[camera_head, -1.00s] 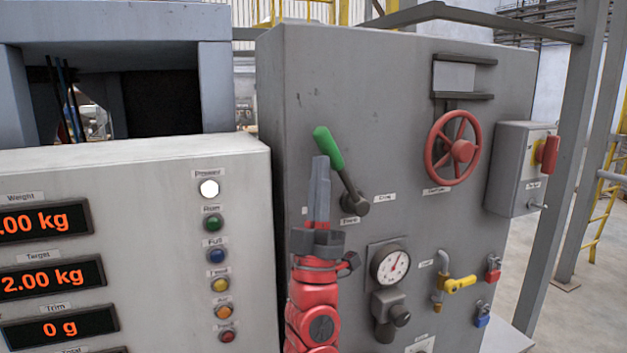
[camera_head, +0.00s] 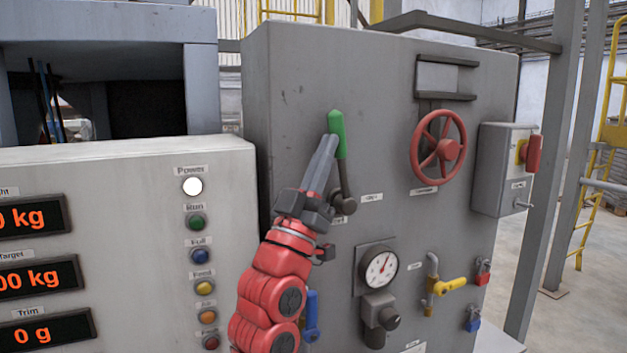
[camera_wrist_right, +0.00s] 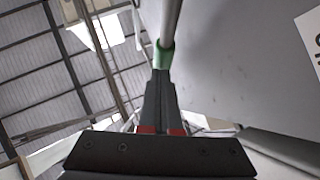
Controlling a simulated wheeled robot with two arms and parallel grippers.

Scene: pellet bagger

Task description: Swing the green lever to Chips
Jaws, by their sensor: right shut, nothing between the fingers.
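The green lever (camera_head: 338,136) is on the grey cabinet's front, its handle pointing nearly straight up from a dark pivot (camera_head: 344,205). Small labels (camera_head: 371,198) sit right of and below the pivot; their text is too small to read surely. My right gripper (camera_head: 331,142) is shut and empty, its fingertips against or very near the left side of the green handle. In the right wrist view the fingertips (camera_wrist_right: 159,75) meet the lower end of the green grip (camera_wrist_right: 163,55); contact cannot be told surely. My left gripper is not in view.
A red handwheel (camera_head: 438,148) and a grey switch box (camera_head: 501,170) are to the right. Below are a gauge (camera_head: 380,268), a yellow-handled valve (camera_head: 448,286) and padlocks. A white panel (camera_head: 120,200) with displays and buttons stands left.

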